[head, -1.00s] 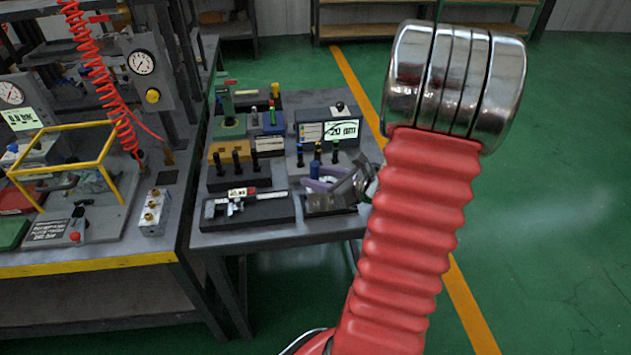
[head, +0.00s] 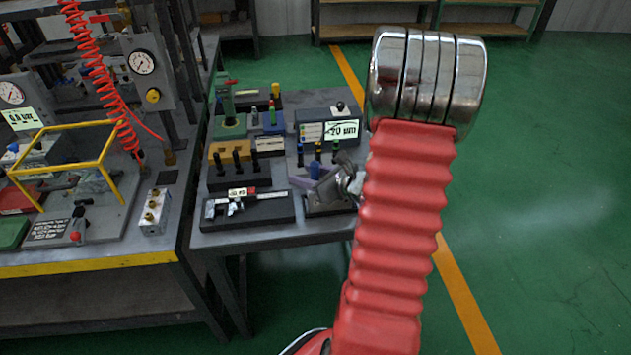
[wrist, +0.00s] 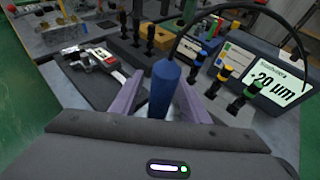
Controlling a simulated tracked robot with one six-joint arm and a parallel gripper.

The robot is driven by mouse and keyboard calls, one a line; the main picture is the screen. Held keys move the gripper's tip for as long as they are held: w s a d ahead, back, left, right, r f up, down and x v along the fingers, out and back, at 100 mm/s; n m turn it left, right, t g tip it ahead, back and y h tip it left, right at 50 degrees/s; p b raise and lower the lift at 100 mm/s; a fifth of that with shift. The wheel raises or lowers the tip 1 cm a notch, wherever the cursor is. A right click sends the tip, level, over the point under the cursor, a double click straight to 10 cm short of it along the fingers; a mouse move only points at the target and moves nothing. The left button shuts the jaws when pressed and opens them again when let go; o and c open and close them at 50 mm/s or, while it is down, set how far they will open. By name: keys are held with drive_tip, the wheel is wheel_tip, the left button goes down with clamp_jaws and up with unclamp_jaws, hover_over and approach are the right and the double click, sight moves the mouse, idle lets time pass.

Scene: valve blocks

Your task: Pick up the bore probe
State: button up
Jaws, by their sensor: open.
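The bore probe (wrist: 164,84) has a blue cylindrical handle with a black cable arching from its top in the wrist view. It stands between the two purple fingers of my gripper (wrist: 160,101), which is open, with one finger on each side. Whether either finger touches it I cannot tell. Its lower end is hidden behind my gripper's body. In the head view a small part of the blue handle (head: 314,170) shows beside my gripper (head: 308,182), over the right part of the bench.
A caliper on a dark tray (head: 275,210) lies left of my gripper. A readout box (head: 312,127) marked 20 µm stands behind, with several colour-banded plugs (head: 317,152) before it. Black plugs (head: 236,158) stand at left. Open green floor lies right of the bench.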

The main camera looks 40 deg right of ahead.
drive_tip(key=shift+c, duration=0.2)
clamp_jaws()
idle(0.6)
